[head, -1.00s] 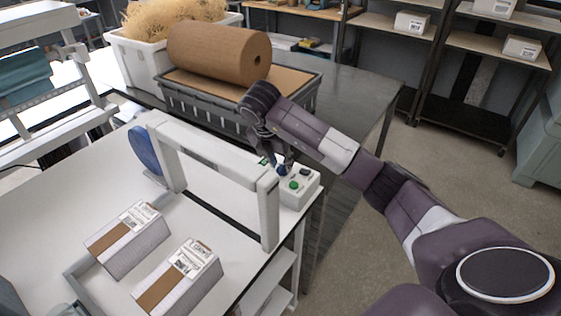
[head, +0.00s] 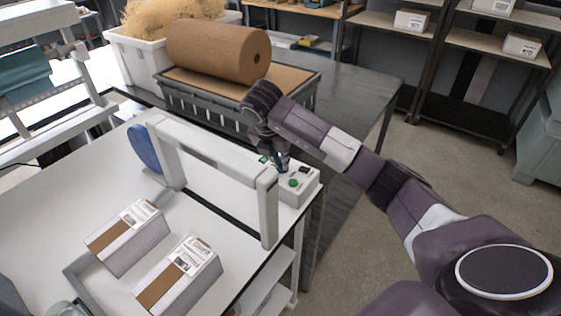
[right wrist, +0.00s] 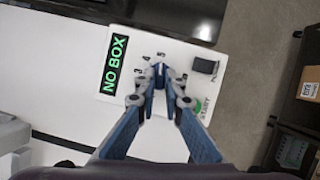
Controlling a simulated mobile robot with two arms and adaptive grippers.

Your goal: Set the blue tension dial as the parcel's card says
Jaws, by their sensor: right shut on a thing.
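My right gripper (head: 281,168) is at the white control box (head: 304,194) on the right end of the strapping bench. In the right wrist view its fingers (right wrist: 161,80) are shut on the blue tension dial (right wrist: 161,69), which they mostly hide. Digits 3, 4 and 5 show around the dial, with 5 straight above it; the exact setting is hard to tell. The box's display (right wrist: 115,65) reads NO BOX. Two parcels (head: 137,248) (head: 190,285) with white printed labels lie on the bench; the print is too small to read. My left gripper is not in view.
A green START button (head: 293,183) and a black switch (right wrist: 205,66) sit beside the dial. A white arch (head: 217,155) spans the bench just left of the box. A crate (head: 187,107) with a brown paper roll (head: 215,52) stands behind.

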